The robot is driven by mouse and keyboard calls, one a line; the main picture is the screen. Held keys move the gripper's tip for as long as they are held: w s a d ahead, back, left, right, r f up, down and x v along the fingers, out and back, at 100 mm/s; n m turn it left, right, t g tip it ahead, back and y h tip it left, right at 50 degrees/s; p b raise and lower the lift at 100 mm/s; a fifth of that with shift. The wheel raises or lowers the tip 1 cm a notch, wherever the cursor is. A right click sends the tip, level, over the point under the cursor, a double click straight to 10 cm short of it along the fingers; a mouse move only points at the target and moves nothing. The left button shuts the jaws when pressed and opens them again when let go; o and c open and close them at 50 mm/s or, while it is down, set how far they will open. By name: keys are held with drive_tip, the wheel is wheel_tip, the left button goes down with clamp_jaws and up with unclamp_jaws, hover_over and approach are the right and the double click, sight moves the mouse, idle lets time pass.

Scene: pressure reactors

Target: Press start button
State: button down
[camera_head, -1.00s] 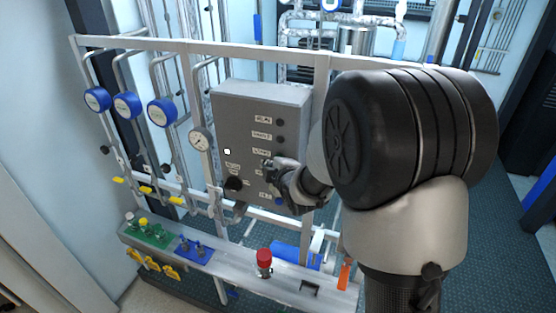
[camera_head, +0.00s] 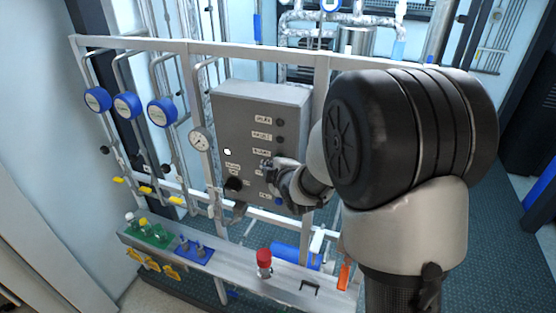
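A grey control box (camera_head: 236,125) is mounted on the white frame in the middle of the view. Its front carries several small labels, a column of dark round buttons or lamps (camera_head: 280,123), a lit white button (camera_head: 227,152) on the left and a black knob (camera_head: 233,184) below it. The label texts are too small to read, so I cannot tell which one is the start button. My gripper (camera_head: 267,165) is at the lower right of the box front, its tip close to or touching the panel. My wrist hides part of that side. The finger state is too small to make out.
A round gauge (camera_head: 200,140) sits just left of the box. Several blue regulators (camera_head: 127,105) and pipes stand further left. A rail (camera_head: 215,267) below carries green and blue valve blocks and a red knob (camera_head: 264,258). My arm fills the right.

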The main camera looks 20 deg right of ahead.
drive_tip(key=shift+w, duration=0.1)
drive_tip(key=shift+w+d+b, duration=0.3)
drive_tip(key=shift+b, duration=0.1)
drive_tip(key=shift+w+d, duration=0.25)
drive_tip(key=shift+w, duration=0.1)
idle(0.9)
drive_tip(key=shift+s+a+b, duration=0.1)
drive_tip(key=shift+b, duration=0.2)
drive_tip(key=shift+s+a+b, duration=0.4)
drive_tip(key=shift+s+b, duration=0.2)
drive_tip(key=shift+s+a+b, duration=0.75)
drive_tip(key=shift+s+b, duration=0.2)
drive_tip(key=shift+s, duration=0.1)
drive_tip(key=shift+s+a+b, duration=0.75)
drive_tip(key=shift+s+b, duration=0.15)
drive_tip(key=shift+s, duration=0.15)
